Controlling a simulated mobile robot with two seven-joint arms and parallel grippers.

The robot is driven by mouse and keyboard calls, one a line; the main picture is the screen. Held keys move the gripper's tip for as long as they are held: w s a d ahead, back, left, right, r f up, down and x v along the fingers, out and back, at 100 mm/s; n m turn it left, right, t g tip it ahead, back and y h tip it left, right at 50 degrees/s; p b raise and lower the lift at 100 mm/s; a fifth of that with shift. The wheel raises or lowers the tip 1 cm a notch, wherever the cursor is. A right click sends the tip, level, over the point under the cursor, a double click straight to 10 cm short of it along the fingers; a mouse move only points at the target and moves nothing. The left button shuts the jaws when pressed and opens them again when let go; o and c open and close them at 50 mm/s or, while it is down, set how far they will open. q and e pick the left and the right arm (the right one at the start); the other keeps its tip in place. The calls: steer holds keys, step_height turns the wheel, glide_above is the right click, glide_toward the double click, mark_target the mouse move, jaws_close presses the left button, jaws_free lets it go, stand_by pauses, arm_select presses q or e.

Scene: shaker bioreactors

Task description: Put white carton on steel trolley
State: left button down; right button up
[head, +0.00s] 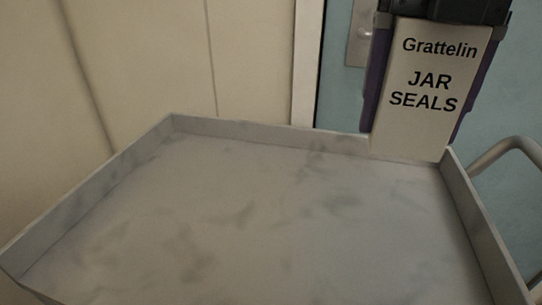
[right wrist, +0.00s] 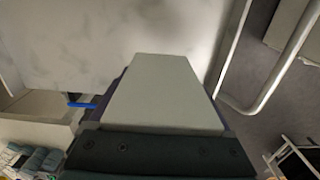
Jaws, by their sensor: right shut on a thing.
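The white carton (head: 431,88), printed "Grattelin JAR SEALS", hangs upright at the upper right of the head view. My right gripper (head: 420,75) is shut on it, with a purple finger along each side. The carton also shows in the right wrist view (right wrist: 164,92), between the fingers. The steel trolley's top tray (head: 250,225) has a raised rim and fills the lower head view. The carton's lower end overlaps the tray's far right corner in the picture; I cannot tell whether it touches. The tray also shows in the right wrist view (right wrist: 130,30). My left gripper is not in view.
The tray surface is bare. A curved trolley handle (head: 508,150) stands off its right side. A cream wall (head: 150,60) and a blue door (head: 345,95) are behind. In the right wrist view, several small items (right wrist: 28,160) sit at the lower left.

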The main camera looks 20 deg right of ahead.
mark_target(398, 153)
step_height(398, 153, down, 11)
steer(key=shift+f+b, duration=0.2)
steer(key=shift+b, duration=0.9)
step_height(398, 153, down, 5)
steer(key=shift+f+b, duration=0.1)
steer(key=shift+b, duration=0.6)
steer(key=shift+f, duration=0.2)
steer(key=shift+f, duration=0.1)
steer(key=o, duration=1.3)
steer(key=shift+r+p, duration=1.5)
steer(key=shift+r, duration=4.65)
